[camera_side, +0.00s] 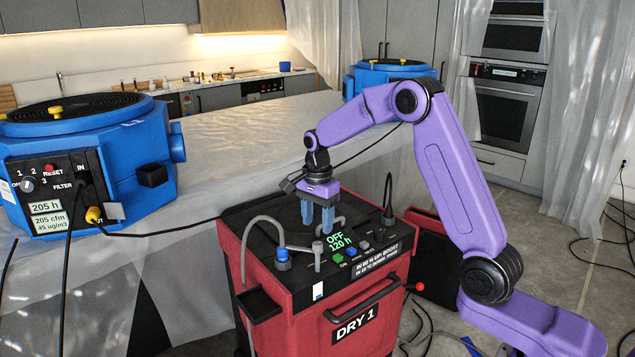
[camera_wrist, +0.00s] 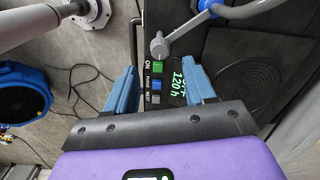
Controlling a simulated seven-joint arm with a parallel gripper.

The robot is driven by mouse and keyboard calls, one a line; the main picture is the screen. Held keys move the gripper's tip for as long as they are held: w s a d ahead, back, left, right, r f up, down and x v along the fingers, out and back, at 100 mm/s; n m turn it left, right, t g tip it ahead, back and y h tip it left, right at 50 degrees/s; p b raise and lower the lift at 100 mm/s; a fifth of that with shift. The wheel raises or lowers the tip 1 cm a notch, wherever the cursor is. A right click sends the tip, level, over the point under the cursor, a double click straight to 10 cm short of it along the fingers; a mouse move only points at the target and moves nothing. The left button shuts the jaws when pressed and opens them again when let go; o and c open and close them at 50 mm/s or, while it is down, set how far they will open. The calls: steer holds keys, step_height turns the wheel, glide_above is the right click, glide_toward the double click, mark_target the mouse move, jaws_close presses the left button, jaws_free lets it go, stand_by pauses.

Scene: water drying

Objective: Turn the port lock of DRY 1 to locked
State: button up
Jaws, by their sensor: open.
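DRY 1 (camera_side: 348,328) is a red unit with a black top, standing on the floor. A grey lever on a round post, seemingly the port lock (camera_side: 318,248), is on its top. It also shows in the wrist view (camera_wrist: 160,46), its arm pointing up and right toward the hose port. The blue hose port (camera_side: 282,260) with a grey hose is left of the lever. My gripper (camera_side: 318,222) points down above the top, behind the lever in the side view. Its blue fingers are open and empty, apart from the lever in the wrist view (camera_wrist: 160,90).
The display (camera_side: 341,242) reads OFF, 120 h, with green, blue and grey buttons beside it. A cable plug (camera_side: 388,214) stands at the top's right. A blue air scrubber (camera_side: 90,160) is on the left. Cables lie on the floor.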

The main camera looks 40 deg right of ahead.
step_height(320, 180, up, 11)
steer(key=shift+r, duration=0.2)
stand_by(0.5)
steer(key=s+a+f+n, duration=0.2)
steer(key=s+a+n, duration=1)
steer(key=s+n, duration=0.3)
steer(key=s+d+f+n, duration=0.2)
steer(key=s+n, duration=0.5)
steer(key=s, duration=0.4)
steer(key=s+d+f+n, duration=0.2)
steer(key=s+n, duration=0.5)
steer(key=s, duration=0.5)
steer(key=shift+f, duration=0.8)
